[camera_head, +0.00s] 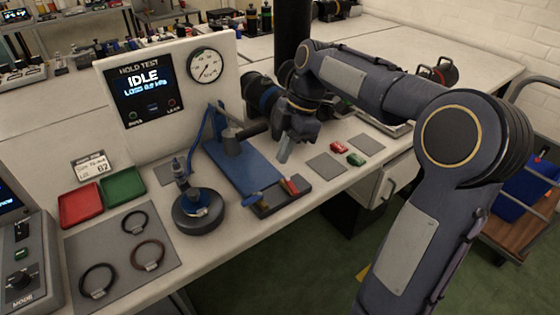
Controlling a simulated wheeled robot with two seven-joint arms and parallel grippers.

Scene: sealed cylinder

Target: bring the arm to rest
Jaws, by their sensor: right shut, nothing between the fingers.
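My right arm reaches in from the right, bends at a large round joint and extends over the workbench (330,208). Its gripper (284,156) points down beside the blue fixture (240,165), a little above the bench. Its fingers are shut and nothing shows between them. The arm is dark blue-grey with light plates. My left gripper is not in view.
A test panel (146,95) reads IDLE, with a gauge (205,65) beside it. Red (80,205) and green (124,187) trays, several rings on a grey mat (120,238), and a round dark stand (198,212) occupy the left. Small red (338,147) and green (356,159) pieces lie right of the gripper.

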